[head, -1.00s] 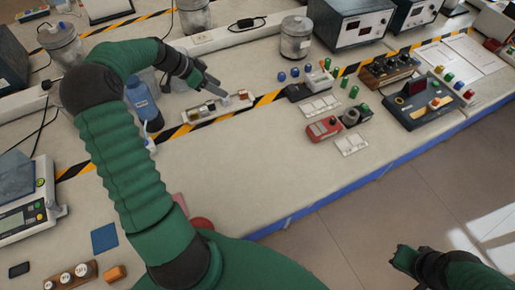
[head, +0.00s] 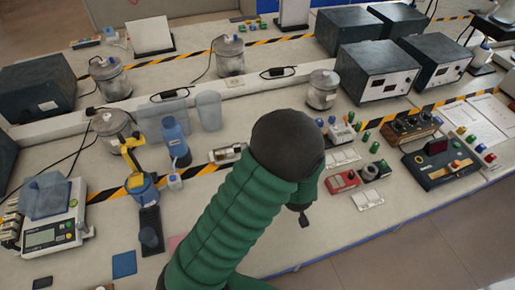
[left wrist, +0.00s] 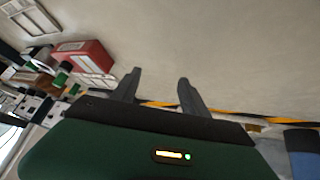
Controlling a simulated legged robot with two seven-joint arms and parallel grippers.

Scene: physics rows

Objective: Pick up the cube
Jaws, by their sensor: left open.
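I cannot make out a clear cube in either view. My left arm spans the middle of the head view and hides part of the bench. A small dark piece of my left gripper (head: 304,218) shows just right of the arm, low over the bare bench. In the left wrist view the left gripper (left wrist: 157,84) has its two fingers spread apart, with only pale bench surface visible between and beyond them. My right gripper is not in view.
A red device (head: 342,181) and a dark control box (head: 440,165) stand to the right. A blue bottle (head: 175,140), a yellow-handled item (head: 134,158) and a scale (head: 50,234) stand to the left. A flat blue square (head: 123,264) lies at lower left.

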